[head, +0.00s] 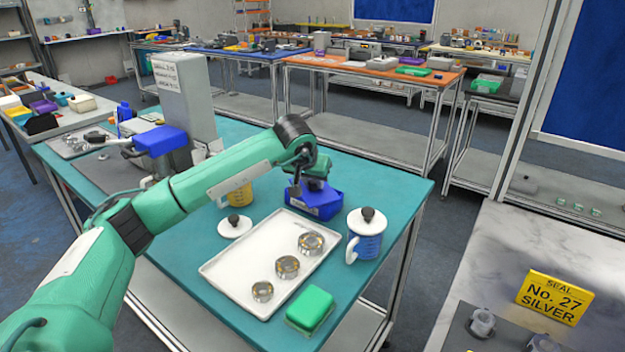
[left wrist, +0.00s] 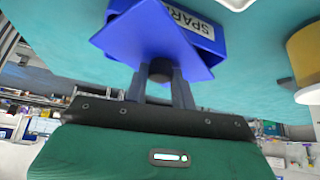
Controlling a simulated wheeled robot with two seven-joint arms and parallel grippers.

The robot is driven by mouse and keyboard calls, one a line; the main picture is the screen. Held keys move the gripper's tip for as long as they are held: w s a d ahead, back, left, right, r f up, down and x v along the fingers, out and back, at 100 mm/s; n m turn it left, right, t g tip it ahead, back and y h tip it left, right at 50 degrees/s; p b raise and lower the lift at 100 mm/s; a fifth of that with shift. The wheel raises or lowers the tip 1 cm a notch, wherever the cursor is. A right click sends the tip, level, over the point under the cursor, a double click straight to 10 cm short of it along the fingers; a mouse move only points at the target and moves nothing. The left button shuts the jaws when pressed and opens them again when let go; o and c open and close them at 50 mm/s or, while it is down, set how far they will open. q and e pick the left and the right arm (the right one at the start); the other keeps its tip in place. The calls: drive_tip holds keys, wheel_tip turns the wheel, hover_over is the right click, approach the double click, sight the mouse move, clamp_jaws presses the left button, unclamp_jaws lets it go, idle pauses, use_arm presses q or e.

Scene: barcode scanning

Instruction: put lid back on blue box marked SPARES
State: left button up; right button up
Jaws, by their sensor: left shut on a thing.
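The blue box (head: 322,211) stands near the far right part of the teal table. In the left wrist view its white label reads SPARES (left wrist: 190,19). My left gripper (head: 315,184) is over the box. In the left wrist view the gripper (left wrist: 160,75) is shut on the dark knob of a flat blue lid (left wrist: 145,38). The lid is at the box's top and looks turned relative to its walls. I cannot tell whether it touches the rim. The hand hides part of the box in the head view. My right gripper is not in view.
A white tray (head: 232,269) with 3 metal rings lies in front of the box. A blue mug with a white lid (head: 368,220) stands to the right, a yellow mug (head: 240,195) to the left. A loose white lid (head: 232,231) and a green box (head: 311,306) are nearby.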

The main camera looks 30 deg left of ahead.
use_arm(q)
drive_tip(key=o, duration=1.5)
drive_tip(key=shift+o, duration=0.2)
drive_tip(key=shift+r, duration=0.1)
drive_tip(key=shift+r+p, duration=2.3)
drive_tip(key=shift+r, duration=1.15)
clamp_jaws()
